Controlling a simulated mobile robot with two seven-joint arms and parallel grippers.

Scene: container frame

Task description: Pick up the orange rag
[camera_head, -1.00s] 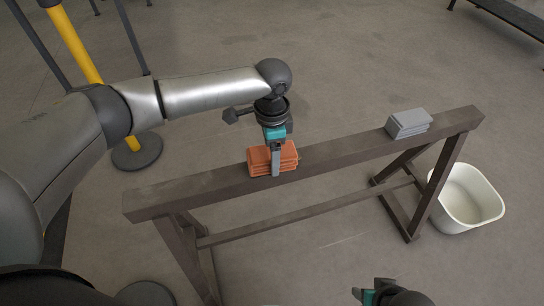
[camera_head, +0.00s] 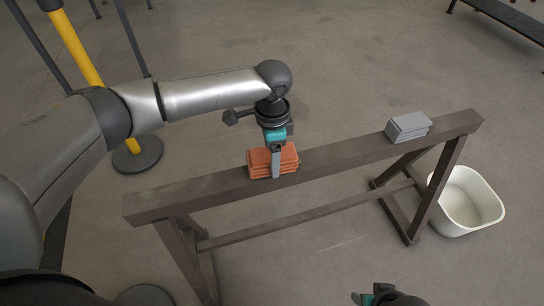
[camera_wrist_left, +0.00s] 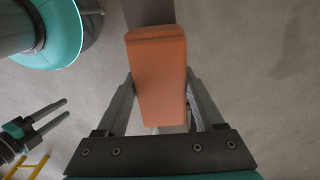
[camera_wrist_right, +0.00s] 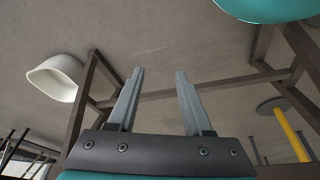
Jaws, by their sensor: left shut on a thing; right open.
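The orange rag (camera_head: 261,161) is a folded stack on the top beam of a dark wooden trestle in the head view. My left gripper (camera_head: 276,170) points down over it, with one finger across its near side. In the left wrist view the orange rag (camera_wrist_left: 157,75) lies between the two fingers of my left gripper (camera_wrist_left: 160,90), which are shut on it. Whether it is clear of the beam cannot be told. My right gripper (camera_wrist_right: 155,85) is open and empty in the right wrist view, and only part of it shows at the bottom of the head view.
The trestle beam (camera_head: 345,155) runs across the middle. A grey folded stack (camera_head: 408,125) lies on its right end. A white bin (camera_head: 466,200) stands on the floor at right. A yellow post (camera_head: 75,45) stands at the upper left.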

